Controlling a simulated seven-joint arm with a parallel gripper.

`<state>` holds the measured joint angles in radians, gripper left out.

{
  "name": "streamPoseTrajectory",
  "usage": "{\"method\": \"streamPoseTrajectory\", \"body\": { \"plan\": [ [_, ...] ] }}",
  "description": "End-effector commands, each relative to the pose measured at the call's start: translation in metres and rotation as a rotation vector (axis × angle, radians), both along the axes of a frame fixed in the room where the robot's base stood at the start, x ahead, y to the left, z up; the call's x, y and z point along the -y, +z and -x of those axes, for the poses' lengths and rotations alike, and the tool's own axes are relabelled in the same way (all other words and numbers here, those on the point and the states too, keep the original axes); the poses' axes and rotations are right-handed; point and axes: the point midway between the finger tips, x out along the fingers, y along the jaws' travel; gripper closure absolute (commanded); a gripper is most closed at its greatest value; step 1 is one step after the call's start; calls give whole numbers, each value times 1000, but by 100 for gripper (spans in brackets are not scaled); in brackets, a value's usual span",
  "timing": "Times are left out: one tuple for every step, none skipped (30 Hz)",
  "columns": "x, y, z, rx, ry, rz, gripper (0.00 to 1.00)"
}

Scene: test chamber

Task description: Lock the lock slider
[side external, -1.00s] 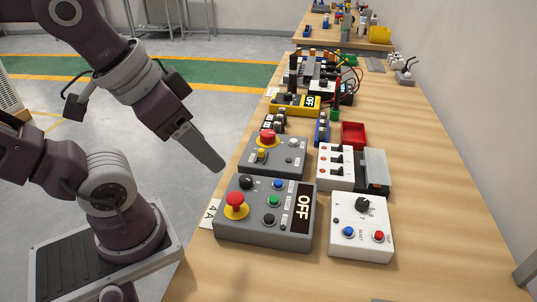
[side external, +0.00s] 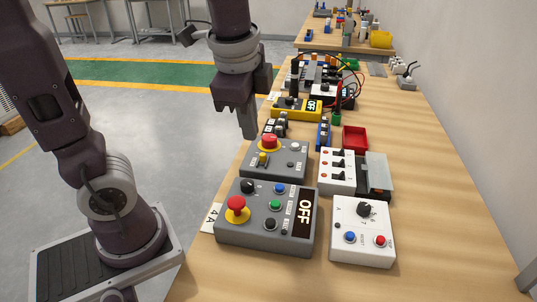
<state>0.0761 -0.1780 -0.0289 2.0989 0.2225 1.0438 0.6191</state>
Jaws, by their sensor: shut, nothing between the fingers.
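My gripper (side external: 250,134) points down in the side external view. Its fingers are together and empty. It hangs at the table's left edge, just behind and left of the middle grey control box (side external: 290,160). The gripper appears apart from the box and the slider.
In front stand a grey box (side external: 258,238) with an OFF display and a white box (side external: 350,255) with a knob. A white switch box (side external: 336,181), a red tray (side external: 355,139) and a yellow meter (side external: 287,112) are close by.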

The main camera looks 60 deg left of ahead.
Motion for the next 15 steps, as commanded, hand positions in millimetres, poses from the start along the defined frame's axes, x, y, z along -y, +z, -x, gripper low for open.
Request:
{"method": "streamPoseTrajectory", "body": {
  "plan": [
    [-1,-9,-20,-72,-115,-54,100],
    [-2,-14,-31,-114,-192,-89,100],
    [-3,-21,-44,-167,-289,-128,100],
    [-4,-27,-53,-205,-355,-154,100],
    [-4,-33,-62,-240,-414,-177,100],
    [-5,-40,-72,-280,-486,-202,100],
    [-5,-45,-78,-308,-532,-218,100],
    [-5,-49,-83,-331,-572,-231,100],
    [-5,-54,-88,-356,-614,-245,100],
    [-5,-57,-91,-371,-639,-252,100],
    [-6,-60,-94,-383,-658,-258,100],
    [-6,-62,-96,-393,-676,-263,100],
    [-6,-62,-97,-398,-684,-266,100],
    [-6,-63,-97,-401,-689,-267,100],
    [-6,-63,-97,-402,-691,-268,100]
  ]
}}
